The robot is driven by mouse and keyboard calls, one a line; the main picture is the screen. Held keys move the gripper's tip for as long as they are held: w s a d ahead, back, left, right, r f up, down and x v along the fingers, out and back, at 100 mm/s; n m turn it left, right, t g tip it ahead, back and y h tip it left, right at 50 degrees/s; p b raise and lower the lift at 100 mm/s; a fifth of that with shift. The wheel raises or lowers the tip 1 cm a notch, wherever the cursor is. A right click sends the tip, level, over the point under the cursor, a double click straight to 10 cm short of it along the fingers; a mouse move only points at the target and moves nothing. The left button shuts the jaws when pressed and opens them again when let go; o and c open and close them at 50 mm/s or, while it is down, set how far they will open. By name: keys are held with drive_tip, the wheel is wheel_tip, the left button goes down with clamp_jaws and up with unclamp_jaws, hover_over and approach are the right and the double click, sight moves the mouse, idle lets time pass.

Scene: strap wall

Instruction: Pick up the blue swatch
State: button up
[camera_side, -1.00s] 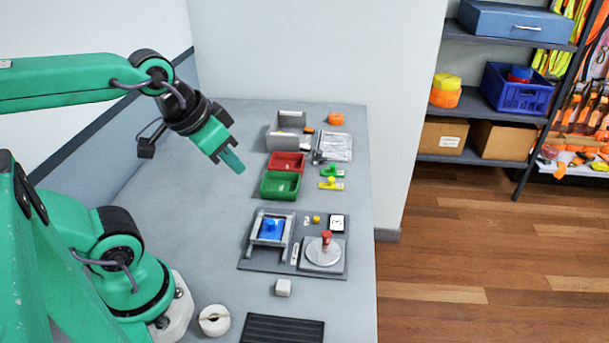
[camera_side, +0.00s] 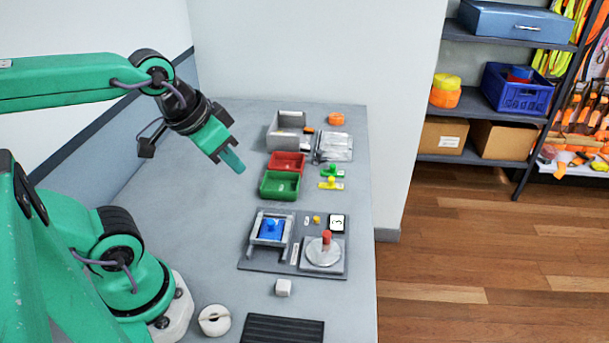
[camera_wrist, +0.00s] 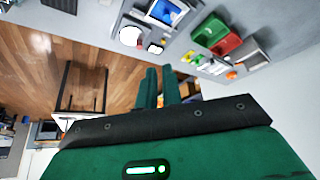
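The blue swatch (camera_side: 271,229) lies inside a grey frame (camera_side: 257,213) on the dark base plate in the side view, with a small blue knob on top. It shows in the wrist view too (camera_wrist: 166,12), at the top edge. My gripper (camera_side: 233,160) hangs in the air above the table, up and left of the swatch in the side view, tilted down to the right. In the wrist view my two green fingers (camera_wrist: 158,72) stand slightly apart with a narrow gap and nothing between them.
Beside the frame are a round silver disc (camera_side: 323,256) with a red knob and a small black-and-white display (camera_side: 337,224). Green (camera_side: 279,186) and red (camera_side: 286,161) trays stand farther back. A white block (camera_side: 283,287) sits in front. The table's left side is clear.

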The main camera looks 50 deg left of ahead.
drive_tip(key=o, duration=0.5)
drive_tip(key=shift+c, duration=0.2)
drive_tip(key=shift+w, duration=0.1)
drive_tip(key=n+g, duration=0.3)
drive_tip(key=g, duration=0.3)
hover_over(271, 221)
wheel_tip(271, 221, down, 12)
drive_tip(key=shift+f, duration=0.25)
drive_tip(key=shift+w+f+n, duration=0.15)
drive_tip(key=shift+f+n, duration=0.15)
drive_tip(key=shift+f, duration=0.1)
drive_tip(key=shift+f, duration=0.15)
drive_tip(key=shift+f, duration=1.2)
